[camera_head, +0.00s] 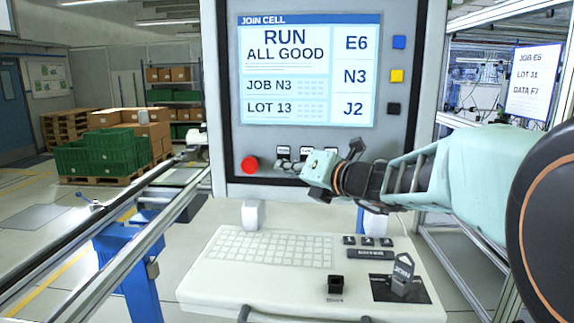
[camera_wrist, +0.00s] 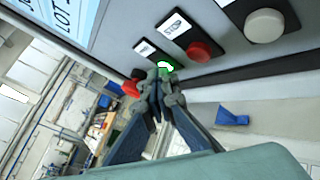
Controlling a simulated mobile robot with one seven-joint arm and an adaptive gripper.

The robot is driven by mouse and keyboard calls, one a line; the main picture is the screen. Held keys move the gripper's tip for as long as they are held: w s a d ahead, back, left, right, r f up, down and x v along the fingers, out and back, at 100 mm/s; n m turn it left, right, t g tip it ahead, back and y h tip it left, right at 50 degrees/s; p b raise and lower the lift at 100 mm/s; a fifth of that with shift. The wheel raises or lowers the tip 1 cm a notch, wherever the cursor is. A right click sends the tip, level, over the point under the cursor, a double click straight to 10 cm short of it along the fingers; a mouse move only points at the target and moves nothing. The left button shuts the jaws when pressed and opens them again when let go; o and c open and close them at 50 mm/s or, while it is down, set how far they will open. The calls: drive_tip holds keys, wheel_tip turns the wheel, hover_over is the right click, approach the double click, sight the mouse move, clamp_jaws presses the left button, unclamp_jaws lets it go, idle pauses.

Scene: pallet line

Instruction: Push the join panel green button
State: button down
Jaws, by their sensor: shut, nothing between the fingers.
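The join panel (camera_head: 226,100) stands upright ahead, its screen (camera_head: 308,70) reading "RUN ALL GOOD". In the wrist view the green button (camera_wrist: 166,65) shows as a bright lit ring under a small label. My gripper (camera_wrist: 160,74) is shut and empty, its fingertips at the green button and covering part of it. I cannot tell whether they press it. In the head view my gripper (camera_head: 292,168) is at the panel's lower edge, and the green button is not clearly visible there.
A red stop button (camera_wrist: 199,52) and a white button (camera_wrist: 264,26) sit beside the green one. A red mushroom button (camera_head: 249,164) is on the other side. A keyboard shelf (camera_head: 205,285) juts out below. Rails (camera_head: 115,250) run at left.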

drive_tip(key=shift+s+a, duration=0.1)
drive_tip(key=shift+s, duration=0.75)
